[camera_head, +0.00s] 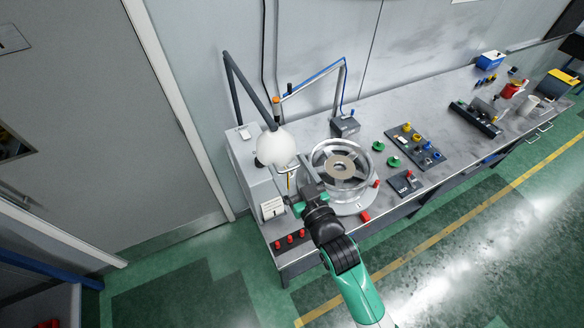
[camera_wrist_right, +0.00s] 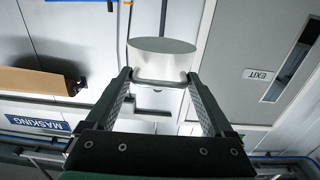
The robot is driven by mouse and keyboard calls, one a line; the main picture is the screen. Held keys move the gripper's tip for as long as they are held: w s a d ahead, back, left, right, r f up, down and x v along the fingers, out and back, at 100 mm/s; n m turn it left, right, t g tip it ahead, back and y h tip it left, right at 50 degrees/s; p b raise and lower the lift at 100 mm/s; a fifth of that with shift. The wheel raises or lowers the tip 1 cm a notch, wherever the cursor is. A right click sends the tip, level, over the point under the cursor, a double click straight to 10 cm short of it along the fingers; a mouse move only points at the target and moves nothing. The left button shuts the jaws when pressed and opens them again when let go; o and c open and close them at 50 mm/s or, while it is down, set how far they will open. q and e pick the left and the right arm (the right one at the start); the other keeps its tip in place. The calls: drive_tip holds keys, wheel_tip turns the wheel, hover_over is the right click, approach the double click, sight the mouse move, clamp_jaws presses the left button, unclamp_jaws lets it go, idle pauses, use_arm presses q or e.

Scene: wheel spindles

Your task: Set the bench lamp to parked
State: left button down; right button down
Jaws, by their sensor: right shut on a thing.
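The bench lamp has a round white head (camera_head: 277,148) on a dark jointed arm (camera_head: 250,90) that rises from the bench's left end. The head hangs over the left part of the bench, left of the wheel. In the right wrist view the lamp head (camera_wrist_right: 162,46) shows as a pale disc with a light U-shaped handle (camera_wrist_right: 160,83) below it. My right gripper (camera_head: 293,187) is just below the lamp head. In the right wrist view its two fingers (camera_wrist_right: 160,79) are at either side of the handle, shut on it. My left gripper is in neither view.
A spoked metal wheel (camera_head: 341,171) stands close to the right of my right gripper. A blue-and-grey jointed arm (camera_head: 314,79) rises behind it from a dark box (camera_head: 345,126). A grey cabinet (camera_head: 250,172) is at the left. Small parts trays (camera_head: 416,146) lie further right.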

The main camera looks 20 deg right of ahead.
drive_tip(key=shift+a, duration=0.25)
drive_tip(key=shift+c, duration=0.5)
unclamp_jaws()
drive_tip(key=shift+o, duration=0.3)
drive_tip(key=shift+a, duration=0.15)
drive_tip(key=s+d, duration=0.1)
drive_tip(key=s, duration=1)
drive_tip(key=shift+s, duration=0.35)
